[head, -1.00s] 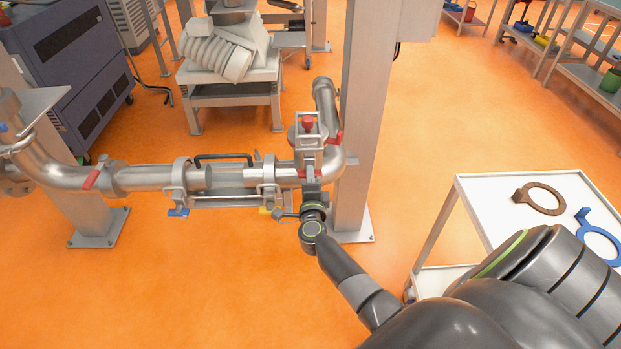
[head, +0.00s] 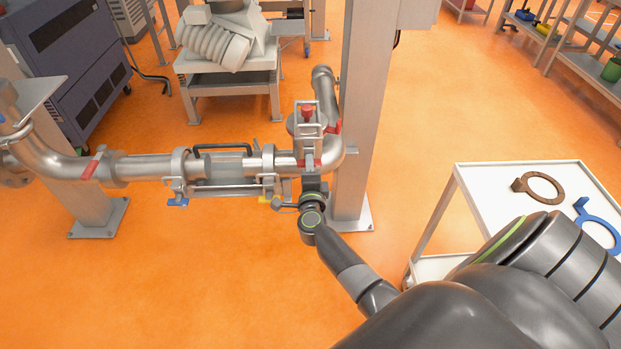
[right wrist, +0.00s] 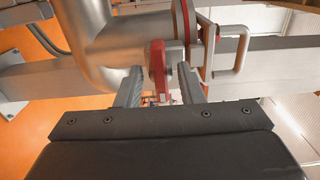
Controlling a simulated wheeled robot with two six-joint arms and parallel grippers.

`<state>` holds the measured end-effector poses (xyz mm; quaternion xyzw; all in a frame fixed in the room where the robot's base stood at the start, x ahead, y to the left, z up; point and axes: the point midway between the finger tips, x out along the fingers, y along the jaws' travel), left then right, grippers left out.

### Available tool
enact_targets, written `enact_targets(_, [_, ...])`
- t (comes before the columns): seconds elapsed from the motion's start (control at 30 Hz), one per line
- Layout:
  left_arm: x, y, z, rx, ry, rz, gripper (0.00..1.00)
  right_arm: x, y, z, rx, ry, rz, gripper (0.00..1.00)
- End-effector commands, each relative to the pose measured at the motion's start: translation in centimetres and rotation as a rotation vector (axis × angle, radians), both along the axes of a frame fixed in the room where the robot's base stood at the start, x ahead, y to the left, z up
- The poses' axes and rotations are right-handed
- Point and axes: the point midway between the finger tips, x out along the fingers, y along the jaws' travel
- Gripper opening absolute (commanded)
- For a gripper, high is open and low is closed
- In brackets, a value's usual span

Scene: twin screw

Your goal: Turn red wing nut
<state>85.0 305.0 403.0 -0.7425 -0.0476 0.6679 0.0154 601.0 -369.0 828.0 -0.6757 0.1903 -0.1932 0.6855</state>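A red part (right wrist: 157,68), which I take to be the red wing nut, stands upright beside the pipe clamp in the right wrist view. The two fingers of my right gripper (right wrist: 160,88) are spread apart, one on each side of its lower end. I see a gap between them and cannot tell whether either touches it. In the head view my right gripper (head: 312,178) is at the right end of the horizontal steel pipe (head: 145,168), below the red-topped fitting (head: 307,112). A small bit of red shows just left of the fingers. My left gripper is not in view.
A steel column (head: 366,110) stands right behind my right gripper. A white cart (head: 480,190) with a brown ring and a blue ring is at the right. The orange floor in front is clear.

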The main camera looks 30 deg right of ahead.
Motion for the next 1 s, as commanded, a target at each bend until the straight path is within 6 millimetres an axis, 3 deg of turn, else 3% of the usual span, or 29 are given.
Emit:
enact_targets(0.27, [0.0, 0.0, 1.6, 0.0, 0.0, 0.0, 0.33, -4.7, 2.8, 0.1, 0.006, 0.004, -0.002, 0.35])
enact_targets(0.6, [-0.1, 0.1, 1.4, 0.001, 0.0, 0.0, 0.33, -11.5, 7.0, -0.2, 0.005, 0.002, -0.003, 0.35])
enact_targets(0.8, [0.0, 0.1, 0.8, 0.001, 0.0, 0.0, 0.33, -13.7, 8.4, -0.2, 0.004, 0.0, -0.001, 0.35])
enact_targets(1.0, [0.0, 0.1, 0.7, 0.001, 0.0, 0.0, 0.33, -14.4, 8.8, 0.0, 0.001, 0.0, 0.0, 0.35])
